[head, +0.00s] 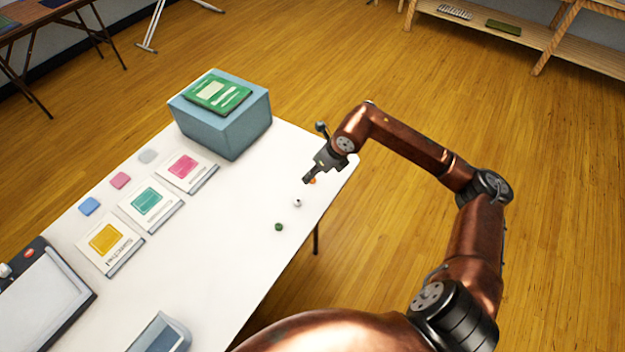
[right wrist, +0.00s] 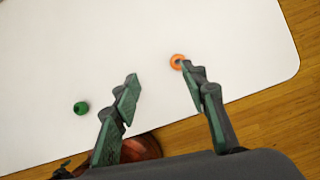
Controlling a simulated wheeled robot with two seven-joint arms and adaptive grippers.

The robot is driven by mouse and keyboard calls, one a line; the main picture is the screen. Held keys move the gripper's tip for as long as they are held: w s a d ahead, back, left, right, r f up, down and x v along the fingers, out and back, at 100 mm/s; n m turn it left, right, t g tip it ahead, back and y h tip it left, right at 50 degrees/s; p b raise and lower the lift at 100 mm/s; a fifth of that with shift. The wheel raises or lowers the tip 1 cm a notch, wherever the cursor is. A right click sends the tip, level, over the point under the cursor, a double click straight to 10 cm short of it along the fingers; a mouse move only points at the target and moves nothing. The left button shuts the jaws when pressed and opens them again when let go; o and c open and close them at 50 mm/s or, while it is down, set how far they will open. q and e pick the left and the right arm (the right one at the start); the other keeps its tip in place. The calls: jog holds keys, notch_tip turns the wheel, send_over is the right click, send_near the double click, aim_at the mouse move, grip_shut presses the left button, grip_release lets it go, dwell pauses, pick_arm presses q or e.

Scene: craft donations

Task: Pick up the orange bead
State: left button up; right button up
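The orange bead (head: 313,181) lies on the white table (head: 222,238) near its right edge, partly hidden by my right gripper (head: 308,178) in the head view. In the right wrist view the orange bead (right wrist: 177,61) shows as a small ring just beyond the tip of the right-hand finger. My right gripper (right wrist: 160,74) is open, with nothing between its fingers. Its fingers reach over the table; whether one touches the bead I cannot tell. My left gripper is not in view.
A white bead (head: 298,203) and a green bead (head: 278,227) lie nearby, toward the table's front. A blue box (head: 240,122) with a green book (head: 218,94) on top stands at the far end. Cards (head: 107,241) and colored pieces (head: 89,206) lie left.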

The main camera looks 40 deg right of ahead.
aim_at(314, 179)
jog(key=shift+w+d+f+h, duration=0.1)
jog(key=shift+d+f+h, duration=0.1)
jog(key=shift+d, duration=0.35)
jog(key=shift+d+f+h, duration=0.15)
jog(key=shift+d+h, duration=0.05)
jog(key=shift+d, duration=0.3)
jog(key=b+x, duration=0.2)
jog(key=x, duration=0.5)
jog(key=shift+d+f, duration=0.1)
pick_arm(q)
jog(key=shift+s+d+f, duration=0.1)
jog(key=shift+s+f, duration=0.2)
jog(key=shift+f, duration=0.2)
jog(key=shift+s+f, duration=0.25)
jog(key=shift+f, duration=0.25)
pick_arm(e)
jog(key=c, duration=0.8)
